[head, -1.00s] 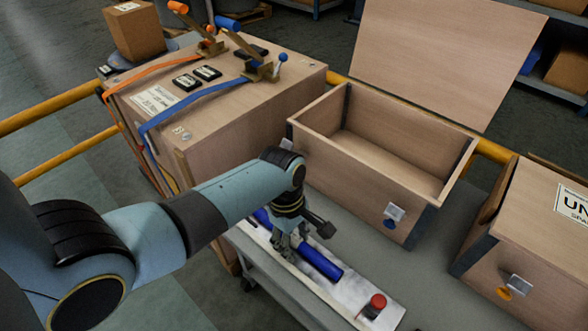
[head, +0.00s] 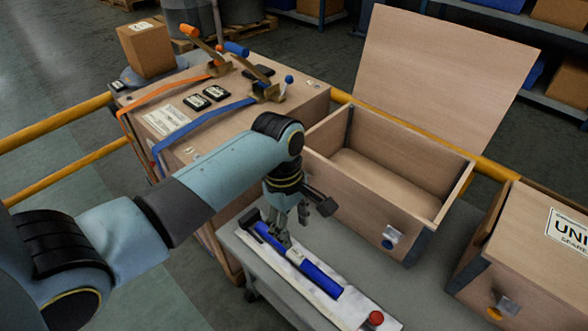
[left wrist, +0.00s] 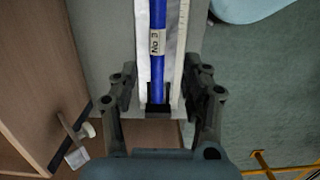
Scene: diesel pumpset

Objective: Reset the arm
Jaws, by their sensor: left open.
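My left gripper (head: 284,236) is above the white board on the cart, over a blue bar (head: 312,276) with a black end. In the left wrist view the gripper (left wrist: 162,95) is open, its fingers apart on either side of the blue bar (left wrist: 158,68), which carries a label reading "No 3". I cannot tell whether the fingers touch it. My left arm crosses the head view from the left. My right gripper is not in view.
A strapped wooden crate (head: 215,128) is at the left back, another box (head: 540,262) at the right. A red button (head: 375,319) sits on the board's near end. Yellow rails (head: 62,125) run behind.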

